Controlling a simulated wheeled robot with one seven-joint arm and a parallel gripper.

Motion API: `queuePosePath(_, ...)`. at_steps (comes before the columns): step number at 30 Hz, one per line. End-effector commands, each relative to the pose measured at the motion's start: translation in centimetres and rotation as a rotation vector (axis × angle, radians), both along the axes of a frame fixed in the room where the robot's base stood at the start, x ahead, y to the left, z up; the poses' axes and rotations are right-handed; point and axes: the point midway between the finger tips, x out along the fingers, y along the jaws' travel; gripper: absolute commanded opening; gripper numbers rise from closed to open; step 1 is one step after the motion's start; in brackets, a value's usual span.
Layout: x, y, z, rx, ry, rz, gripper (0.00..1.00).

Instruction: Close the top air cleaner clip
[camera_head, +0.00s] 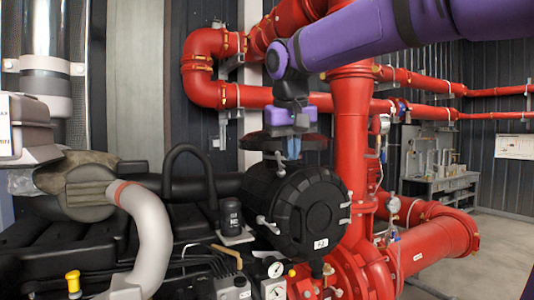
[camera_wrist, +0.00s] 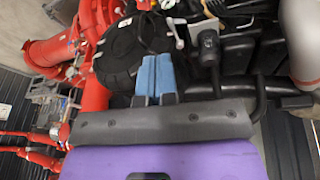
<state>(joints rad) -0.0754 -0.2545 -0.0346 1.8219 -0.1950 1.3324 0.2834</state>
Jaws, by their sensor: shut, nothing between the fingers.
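The air cleaner is a black round canister (camera_head: 310,212); it also fills the upper middle of the wrist view (camera_wrist: 122,55). Its top clip (camera_head: 281,163), a small light-grey lever, stands up from the upper rim in the head view. My gripper (camera_head: 293,152) points down just above the canister's top, with its blue fingertips close to the right of that clip. I cannot tell whether they touch it. The blue fingers (camera_wrist: 155,76) are together and empty in the wrist view. A grey clip lever (camera_wrist: 177,33) sticks out beyond them there.
Another clip (camera_head: 267,224) sticks out on the canister's left, and one (camera_head: 345,205) sits on its right rim. A thick red pipe (camera_head: 352,140) rises right behind the canister. A black cylinder (camera_head: 231,217) and a black looped hose (camera_head: 190,150) stand to the left.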

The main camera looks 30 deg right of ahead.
Motion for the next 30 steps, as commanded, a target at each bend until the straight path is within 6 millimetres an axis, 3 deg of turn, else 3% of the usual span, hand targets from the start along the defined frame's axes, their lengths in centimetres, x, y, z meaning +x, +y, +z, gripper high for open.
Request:
queuePosePath(1,2.1,0.0,1.0,-0.012,0.015,-0.025,0.0)
queuePosePath(9,11.2,-0.2,5.0,-0.095,0.076,-0.2,0.0)
queuePosePath(18,19.9,0.9,6.6,-0.199,0.113,-0.415,0.0)
queuePosePath(24,23.1,2.0,6.5,-0.245,0.119,-0.523,0.0)
queuePosePath(30,24.1,2.4,6.4,-0.263,0.118,-0.566,0.0)
